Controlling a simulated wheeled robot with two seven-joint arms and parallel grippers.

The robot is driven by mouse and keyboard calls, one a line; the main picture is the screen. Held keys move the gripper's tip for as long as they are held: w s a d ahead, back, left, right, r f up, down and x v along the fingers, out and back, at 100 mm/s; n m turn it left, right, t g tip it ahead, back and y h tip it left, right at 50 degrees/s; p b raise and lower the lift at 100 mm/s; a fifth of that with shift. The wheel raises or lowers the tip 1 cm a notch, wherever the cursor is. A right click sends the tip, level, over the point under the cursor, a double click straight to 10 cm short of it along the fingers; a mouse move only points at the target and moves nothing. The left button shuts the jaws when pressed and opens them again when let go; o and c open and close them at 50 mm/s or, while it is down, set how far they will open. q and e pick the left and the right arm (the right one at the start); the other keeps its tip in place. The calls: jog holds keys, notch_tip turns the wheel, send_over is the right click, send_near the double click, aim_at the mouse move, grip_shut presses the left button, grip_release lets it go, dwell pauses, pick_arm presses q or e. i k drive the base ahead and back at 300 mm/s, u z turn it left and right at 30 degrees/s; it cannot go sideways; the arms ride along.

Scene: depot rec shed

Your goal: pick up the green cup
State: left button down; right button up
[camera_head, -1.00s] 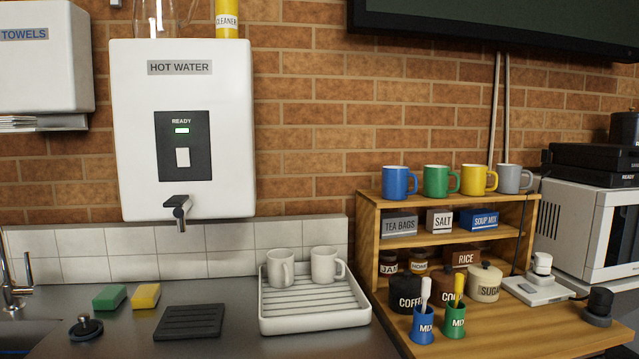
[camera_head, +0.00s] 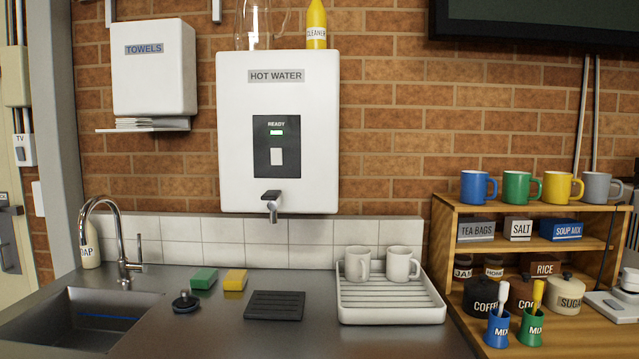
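The green cup (camera_head: 517,187) stands upright on top of the wooden shelf unit (camera_head: 443,240) at the right. It is between a blue cup (camera_head: 474,188) on its left and a yellow cup (camera_head: 558,187) on its right, with its handle to the right. A grey cup (camera_head: 597,188) stands at the right end of the row. A smaller green pot marked MIX (camera_head: 531,331) with a yellow-handled item in it stands low in front of the shelf. Neither of my grippers shows in the head view.
A white drying rack (camera_head: 392,314) with two pale mugs stands left of the shelf. A sink (camera_head: 75,322) with a tap (camera_head: 122,240), sponges and a dark mat (camera_head: 274,306) are further left. The hot water heater (camera_head: 305,130) hangs on the wall. The front middle counter is clear.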

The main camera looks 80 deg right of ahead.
aim_at(517, 185)
jog(key=k, duration=1.9)
jog(key=z, duration=1.2)
